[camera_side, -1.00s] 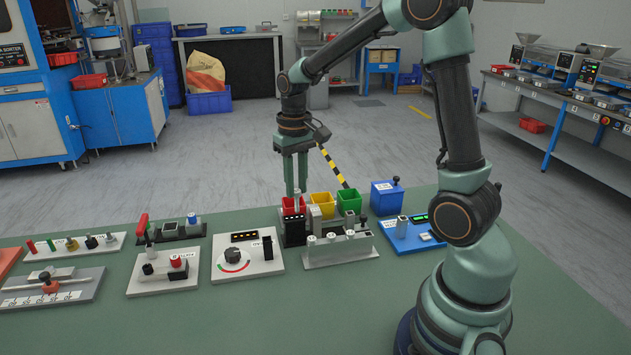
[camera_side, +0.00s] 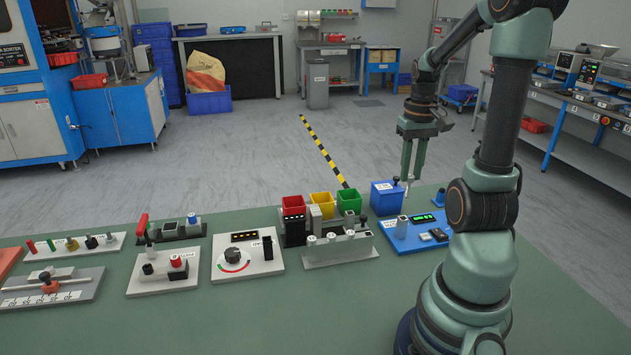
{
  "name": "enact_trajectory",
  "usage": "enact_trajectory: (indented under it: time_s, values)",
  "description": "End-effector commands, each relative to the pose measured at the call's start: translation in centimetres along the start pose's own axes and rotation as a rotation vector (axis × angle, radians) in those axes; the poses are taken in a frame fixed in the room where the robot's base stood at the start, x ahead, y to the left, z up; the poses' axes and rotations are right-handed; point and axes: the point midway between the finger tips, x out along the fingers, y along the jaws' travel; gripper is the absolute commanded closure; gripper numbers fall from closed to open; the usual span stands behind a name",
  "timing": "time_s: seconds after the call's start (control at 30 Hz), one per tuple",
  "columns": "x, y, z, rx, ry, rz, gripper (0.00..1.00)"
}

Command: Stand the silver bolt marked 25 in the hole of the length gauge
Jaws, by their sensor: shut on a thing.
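My gripper (camera_side: 410,181) is shut on a small silver bolt (camera_side: 408,188), which hangs upright between its fingertips. The mark on the bolt is too small to read. The gripper is above the table's back right part, just right of the blue box. The hole cannot be made out. The bolt appears apart from the plate, above it.
The blue box (camera_side: 384,197) with a black knob stands close left of the gripper. Red (camera_side: 293,205), yellow (camera_side: 321,202) and green (camera_side: 349,200) bins stand further left, behind a grey rack (camera_side: 341,250) with several pale bolts. A dial panel (camera_side: 246,264) is beside it.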

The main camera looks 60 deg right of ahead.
Motion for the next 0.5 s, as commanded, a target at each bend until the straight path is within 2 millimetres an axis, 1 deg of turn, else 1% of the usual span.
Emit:
enact_trajectory:
  time_s: [0.3,0.5]
  values:
    - [2.8,-0.1,0.0,-0.001,-0.003,-0.001,1.0]
    - [4.3,-0.1,0.0,-0.001,-0.003,-0.001,1.0]
